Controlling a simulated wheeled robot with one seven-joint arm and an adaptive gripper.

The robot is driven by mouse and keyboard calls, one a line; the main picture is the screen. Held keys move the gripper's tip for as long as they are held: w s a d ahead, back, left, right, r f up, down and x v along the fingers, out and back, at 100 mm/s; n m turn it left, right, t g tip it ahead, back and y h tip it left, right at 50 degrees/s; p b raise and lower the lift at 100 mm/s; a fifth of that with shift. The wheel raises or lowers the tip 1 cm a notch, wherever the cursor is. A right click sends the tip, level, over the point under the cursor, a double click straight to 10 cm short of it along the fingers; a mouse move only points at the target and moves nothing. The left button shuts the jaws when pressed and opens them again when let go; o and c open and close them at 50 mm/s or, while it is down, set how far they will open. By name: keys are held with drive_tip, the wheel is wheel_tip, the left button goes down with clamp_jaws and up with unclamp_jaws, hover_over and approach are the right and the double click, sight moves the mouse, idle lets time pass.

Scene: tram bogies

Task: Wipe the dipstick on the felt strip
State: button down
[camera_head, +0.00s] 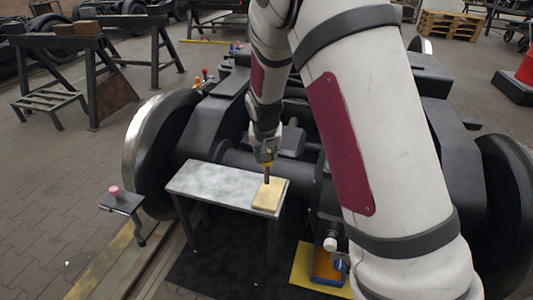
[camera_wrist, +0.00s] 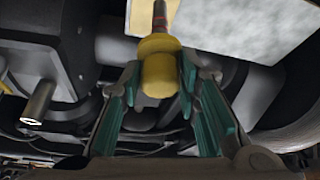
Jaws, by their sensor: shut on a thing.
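My gripper (camera_head: 265,153) is above the right end of a small grey bench and is shut on the dipstick. In the wrist view its teal-padded fingers (camera_wrist: 160,68) stand on both sides of the dipstick's yellow knob (camera_wrist: 158,76). The dipstick's dark reddish-brown rod (camera_head: 267,174) points down from the gripper. Its lower end shows over the pale yellow felt strip (camera_head: 268,197), which lies on the bench's right end. I cannot tell whether the tip touches the felt. In the wrist view part of the felt (camera_wrist: 174,9) shows beside the rod (camera_wrist: 159,16).
The grey bench top (camera_head: 210,183) is bare left of the felt. Dark bogie frames and wheels (camera_head: 150,150) stand close behind and beside it. A stand with a pink knob (camera_head: 114,190) is at left. A blue and orange tray (camera_head: 328,268) lies on a yellow mat in front.

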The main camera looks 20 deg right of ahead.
wheel_tip(320, 180, up, 8)
drive_tip(key=p, duration=0.5)
drive_tip(key=shift+f, duration=0.2)
idle(0.5)
